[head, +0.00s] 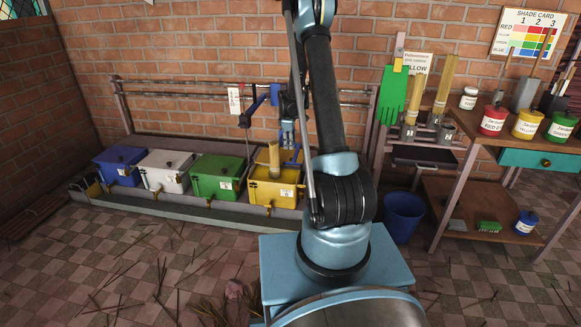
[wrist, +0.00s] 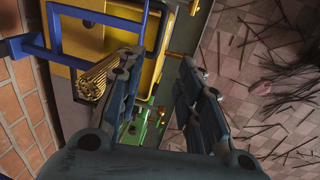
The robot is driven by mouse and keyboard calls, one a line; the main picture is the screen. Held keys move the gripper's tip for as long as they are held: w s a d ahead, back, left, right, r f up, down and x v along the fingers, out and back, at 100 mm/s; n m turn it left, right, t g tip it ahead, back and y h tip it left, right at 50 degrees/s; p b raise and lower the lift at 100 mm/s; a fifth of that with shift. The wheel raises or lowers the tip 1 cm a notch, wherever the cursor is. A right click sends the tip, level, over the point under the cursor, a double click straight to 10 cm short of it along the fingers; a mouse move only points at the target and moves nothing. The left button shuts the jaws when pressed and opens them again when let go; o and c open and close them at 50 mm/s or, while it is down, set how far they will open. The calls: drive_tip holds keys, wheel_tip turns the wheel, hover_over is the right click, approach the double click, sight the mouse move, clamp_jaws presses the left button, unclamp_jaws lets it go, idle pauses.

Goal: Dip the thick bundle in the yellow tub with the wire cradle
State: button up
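The yellow tub (head: 286,194) stands at the right end of the row of tubs; its yellow wall also shows in the wrist view (wrist: 155,45). A thick tan bundle (head: 274,158) stands upright at the tub's opening. In the wrist view the bundle (wrist: 95,82) is seen end-on, beside blue bars (wrist: 55,30) that look like the wire cradle. My gripper (wrist: 160,65) is open, and nothing shows between its fingers. The bundle lies outside them, next to the left finger; I cannot tell whether they touch. My arm partly hides the tub in the head view.
Green (head: 218,182), white (head: 166,171) and blue (head: 119,166) tubs stand lidded to the left. A rail runs behind them. Other bundles (head: 445,85) stand in holders at right. A blue bucket (head: 403,217) is on the floor, near a table with paint tins (head: 493,121).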

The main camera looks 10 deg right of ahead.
drive_tip(key=w+f, duration=0.1)
drive_tip(key=f, duration=0.4)
drive_tip(key=w+f, duration=0.1)
drive_tip(key=f, duration=0.4)
drive_tip(key=w+d+f, duration=0.1)
drive_tip(key=f, duration=0.4)
drive_tip(key=shift+f, duration=0.35)
clamp_jaws()
